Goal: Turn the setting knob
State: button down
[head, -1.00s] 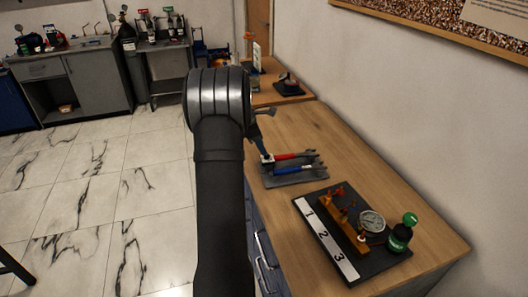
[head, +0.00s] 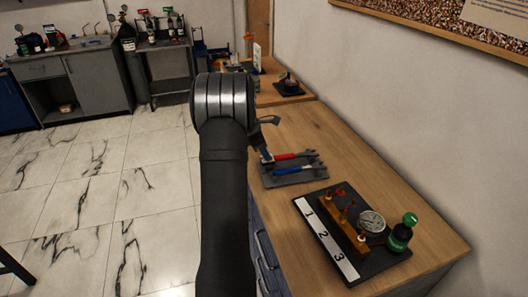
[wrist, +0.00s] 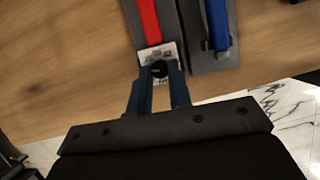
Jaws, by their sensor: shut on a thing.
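A gauge rig on a dark base plate (head: 378,262) stands on the bench's near right part. It carries a brass block (head: 345,229) with several upright valves, a round dial gauge (head: 371,222) and a black body with a green knob (head: 410,219). I cannot tell for certain which part is the setting knob. My gripper (wrist: 158,72) is away from the rig, at the left end of a red-handled tool (head: 290,156), also in the wrist view (wrist: 148,22). Its blue fingers are shut on the tool's end, around a small dark round part.
A blue-handled tool (head: 296,169) lies beside the red one on a grey tray (head: 296,180). A strip marked 1, 2, 3 (head: 325,240) lies along the rig's left edge. Bare bench top (head: 345,155) lies behind the rig. The wall is close on the right.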

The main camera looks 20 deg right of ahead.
jog(key=m, duration=0.2)
jog(key=m+g, duration=0.2)
jog(key=m, duration=0.1)
jog(key=shift+w+d+m+y, duration=0.1)
jog(key=shift+w+m+y, duration=0.2)
jog(key=shift+y, duration=0.1)
jog(key=m+y, duration=0.1)
jog(key=m, duration=0.2)
jog(key=m+g, duration=0.1)
jog(key=m, duration=0.2)
jog(key=shift+w+d+g+y, duration=0.2)
jog(key=shift+g+y, duration=0.1)
jog(key=shift+y, duration=0.1)
jog(key=m, duration=0.2)
jog(key=m+y, duration=0.1)
jog(key=m, duration=0.1)
jog(key=m+y, duration=0.1)
jog(key=m, duration=0.1)
jog(key=shift+d+m, duration=0.3)
jog(key=m+y, duration=0.1)
jog(key=m, duration=0.1)
jog(key=m+y, duration=0.1)
jog(key=m, duration=0.2)
jog(key=shift+s+d+y, duration=0.15)
jog(key=shift+d+y, duration=0.05)
jog(key=shift+y, duration=0.1)
jog(key=shift+m, duration=0.4)
jog(key=c, duration=1.3)
grip_release()
